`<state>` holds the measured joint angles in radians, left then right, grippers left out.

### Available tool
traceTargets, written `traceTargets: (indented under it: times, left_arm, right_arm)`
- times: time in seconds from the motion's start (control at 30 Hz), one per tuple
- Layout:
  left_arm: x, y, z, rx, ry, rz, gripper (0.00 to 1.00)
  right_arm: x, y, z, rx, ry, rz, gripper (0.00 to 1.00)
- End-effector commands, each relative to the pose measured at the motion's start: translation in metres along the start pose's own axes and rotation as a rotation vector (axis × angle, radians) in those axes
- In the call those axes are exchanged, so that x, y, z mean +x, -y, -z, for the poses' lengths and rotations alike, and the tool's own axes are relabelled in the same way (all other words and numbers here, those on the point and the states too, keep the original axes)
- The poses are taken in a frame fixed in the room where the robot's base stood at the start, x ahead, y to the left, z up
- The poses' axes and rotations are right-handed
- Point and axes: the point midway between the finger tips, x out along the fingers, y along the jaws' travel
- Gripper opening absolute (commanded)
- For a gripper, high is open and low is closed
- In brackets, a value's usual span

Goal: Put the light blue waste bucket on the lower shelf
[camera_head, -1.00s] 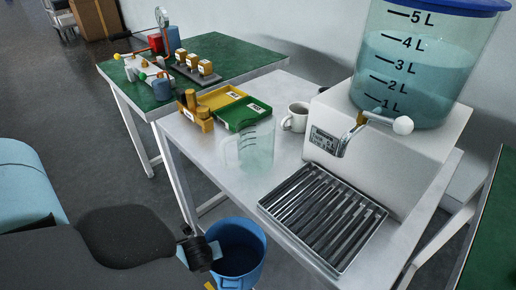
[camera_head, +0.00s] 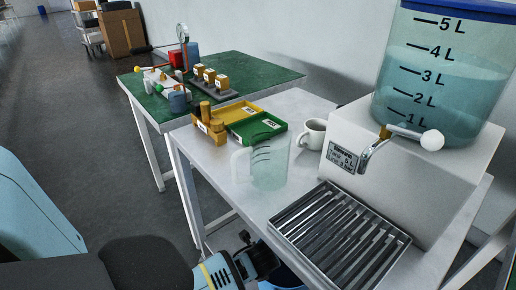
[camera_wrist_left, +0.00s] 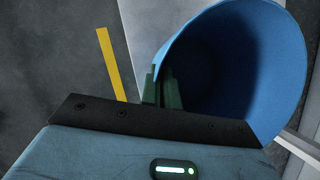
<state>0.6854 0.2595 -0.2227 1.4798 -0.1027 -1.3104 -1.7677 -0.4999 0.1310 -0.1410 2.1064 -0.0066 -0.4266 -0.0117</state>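The light blue waste bucket (camera_head: 283,284) shows only in part at the bottom of the head view, beside the white table's front edge, which hides much of it. In the left wrist view the bucket (camera_wrist_left: 285,60) fills the upper right, its dark inside facing the camera. My left gripper (camera_head: 268,256) is at its rim. In the wrist view its green fingers (camera_wrist_left: 162,88) are close together, one on each side of the bucket wall, shut on it. The lower shelf cannot be made out clearly. My right gripper is out of view.
The white table (camera_head: 215,170) carries a drip tray (camera_head: 340,235), a clear jug (camera_head: 268,165), a mug (camera_head: 312,133) and a water dispenser (camera_head: 400,180). A table leg (camera_head: 187,190) stands left of the bucket. A yellow floor strip (camera_wrist_left: 111,65) shows in the wrist view.

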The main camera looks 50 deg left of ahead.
Motion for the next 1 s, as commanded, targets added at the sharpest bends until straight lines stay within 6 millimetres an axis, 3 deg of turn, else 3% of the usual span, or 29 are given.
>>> traceTargets:
  times: [0.37, 0.7, 0.9, 1.0]
  left_arm:
    - [0.032, -0.002, 0.013, -0.003, 0.0, 0.004, 0.0]
    - [0.032, -0.001, 0.013, -0.002, 0.002, 0.006, 0.0]
    - [0.033, -0.003, 0.014, 0.0, 0.0, 0.001, 0.24]
    - [0.033, -0.003, 0.014, 0.0, 0.0, 0.001, 0.24]
  right_arm:
    - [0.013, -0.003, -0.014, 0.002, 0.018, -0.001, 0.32]
    - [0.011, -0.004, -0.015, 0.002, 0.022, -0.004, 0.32]
    - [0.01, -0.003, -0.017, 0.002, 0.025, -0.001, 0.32]
    - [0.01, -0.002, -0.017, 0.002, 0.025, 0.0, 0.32]
